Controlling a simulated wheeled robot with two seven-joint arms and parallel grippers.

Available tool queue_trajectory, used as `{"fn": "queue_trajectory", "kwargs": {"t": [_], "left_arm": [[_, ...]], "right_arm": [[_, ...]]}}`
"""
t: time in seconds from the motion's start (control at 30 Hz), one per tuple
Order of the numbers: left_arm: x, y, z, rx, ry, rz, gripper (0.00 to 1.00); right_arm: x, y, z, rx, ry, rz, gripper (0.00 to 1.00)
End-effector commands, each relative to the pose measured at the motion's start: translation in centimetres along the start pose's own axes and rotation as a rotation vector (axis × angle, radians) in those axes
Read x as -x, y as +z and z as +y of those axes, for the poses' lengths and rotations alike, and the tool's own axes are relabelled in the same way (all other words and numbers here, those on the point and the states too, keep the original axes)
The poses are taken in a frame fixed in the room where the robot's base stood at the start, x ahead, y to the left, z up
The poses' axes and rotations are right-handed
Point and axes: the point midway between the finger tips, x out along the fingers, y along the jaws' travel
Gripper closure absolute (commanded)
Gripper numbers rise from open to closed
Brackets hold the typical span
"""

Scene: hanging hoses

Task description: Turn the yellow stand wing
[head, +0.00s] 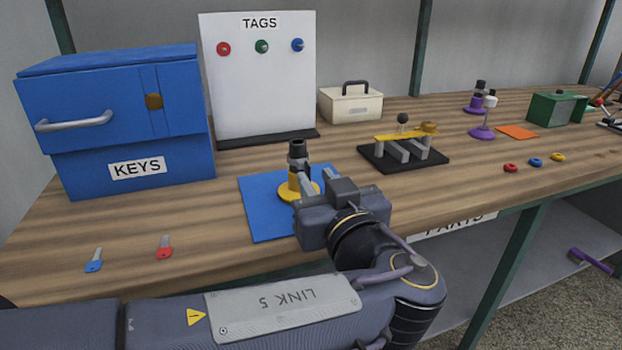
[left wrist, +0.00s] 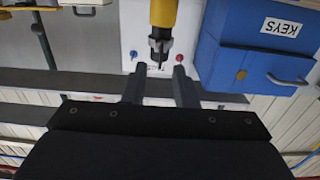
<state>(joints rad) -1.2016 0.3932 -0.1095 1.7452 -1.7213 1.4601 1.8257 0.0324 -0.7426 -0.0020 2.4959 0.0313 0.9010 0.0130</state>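The yellow stand (head: 296,189) stands upright on a blue mat, with a round yellow base and a dark top. A grey piece just below the top may be its wing (head: 299,163); its turn is hard to make out. The stand's yellow post (left wrist: 163,12) also shows in the left wrist view, with a grey collar and black tip. My left gripper (head: 317,180) is close beside the stand on its right. Its fingers (left wrist: 160,72) are apart, with nothing visibly clamped; the black tip appears between the fingertips, but contact cannot be told. My right gripper is not in view.
The blue KEYS cabinet (head: 110,115) and white TAGS board (head: 260,85) stand behind the mat (head: 262,222). A black rack with a yellow bar (head: 395,136) is to the right. Blue (head: 94,260) and red (head: 164,247) keys lie front left. Purple stands (head: 482,132) are farther right.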

Motion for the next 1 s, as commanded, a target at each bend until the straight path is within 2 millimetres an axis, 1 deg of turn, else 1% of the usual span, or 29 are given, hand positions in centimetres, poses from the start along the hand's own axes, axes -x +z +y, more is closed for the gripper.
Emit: {"fn": "queue_trajectory", "kwargs": {"t": [0.03, 0.1, 0.23, 0.33, 0.57, 0.77, 1.0], "left_arm": [[-0.9, 0.1, -0.1, 0.000, -0.004, 0.000, 0.75], [-1.8, 0.1, -0.1, -0.001, -0.003, -0.001, 0.75], [-3.1, 0.1, -0.1, -0.002, -0.002, -0.002, 0.75], [-3.5, 0.1, 0.0, -0.002, -0.001, -0.001, 0.75], [-3.5, 0.1, 0.0, -0.002, 0.000, -0.001, 0.75], [-3.5, 0.1, 0.0, -0.002, 0.000, -0.002, 0.99], [-3.5, 0.1, 0.0, -0.004, 0.000, -0.002, 1.00]], "right_arm": [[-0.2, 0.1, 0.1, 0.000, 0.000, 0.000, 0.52], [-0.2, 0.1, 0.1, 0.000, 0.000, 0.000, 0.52], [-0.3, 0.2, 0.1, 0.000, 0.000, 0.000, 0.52], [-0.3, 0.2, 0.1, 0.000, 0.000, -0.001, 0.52], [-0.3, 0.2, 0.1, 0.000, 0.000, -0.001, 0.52], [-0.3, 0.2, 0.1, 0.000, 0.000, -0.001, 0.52], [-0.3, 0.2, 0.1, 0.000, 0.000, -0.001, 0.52]]}}
